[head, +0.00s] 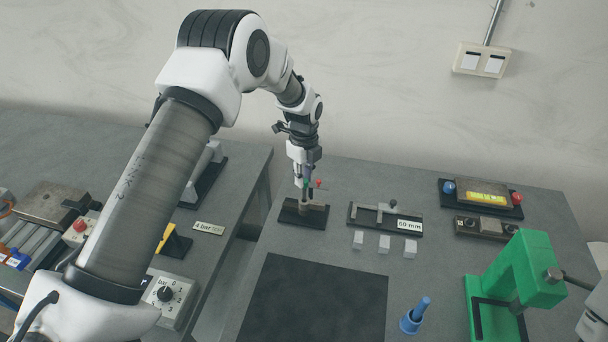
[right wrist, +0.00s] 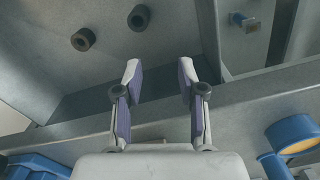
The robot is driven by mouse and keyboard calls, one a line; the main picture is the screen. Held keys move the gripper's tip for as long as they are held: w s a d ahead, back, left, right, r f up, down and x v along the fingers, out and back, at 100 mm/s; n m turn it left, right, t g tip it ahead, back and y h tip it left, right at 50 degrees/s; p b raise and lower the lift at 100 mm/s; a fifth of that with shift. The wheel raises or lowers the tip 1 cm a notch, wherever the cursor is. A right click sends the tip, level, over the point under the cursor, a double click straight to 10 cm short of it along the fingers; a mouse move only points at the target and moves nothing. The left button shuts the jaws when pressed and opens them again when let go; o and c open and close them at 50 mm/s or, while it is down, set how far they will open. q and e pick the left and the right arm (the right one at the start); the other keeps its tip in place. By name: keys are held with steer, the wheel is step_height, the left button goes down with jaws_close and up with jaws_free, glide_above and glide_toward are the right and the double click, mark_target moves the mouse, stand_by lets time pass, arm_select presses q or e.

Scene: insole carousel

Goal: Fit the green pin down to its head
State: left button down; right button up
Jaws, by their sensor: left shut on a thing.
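My left gripper (head: 305,178) is above a small block on a dark base (head: 292,217) at the back of the right-hand table. It is shut on the green pin (head: 306,184), of which only a small bit of green shows between the fingers. How deep the pin sits in the block cannot be told at this size. A red-headed pin (head: 319,183) stands just right of the fingers. My right gripper (right wrist: 159,76) is open and empty in the right wrist view, away from the pin.
A gauge labelled 60 mm (head: 408,226) and several pale cubes (head: 384,244) are right of the block. A black mat (head: 312,305), a blue holder (head: 411,321) and a green press (head: 520,275) are nearer. A level (head: 487,198) is at the back right.

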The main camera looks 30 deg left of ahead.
mark_target(304, 198)
arm_select(q)
steer(key=shift+f+b, duration=1.5)
steer(key=shift+f, duration=1.3)
steer(key=c, duration=0.9)
jaws_free()
steer(key=shift+c, duration=0.2)
steer(key=shift+r, duration=0.2)
step_height(304, 198, up, 8)
steer(key=shift+f, duration=0.2)
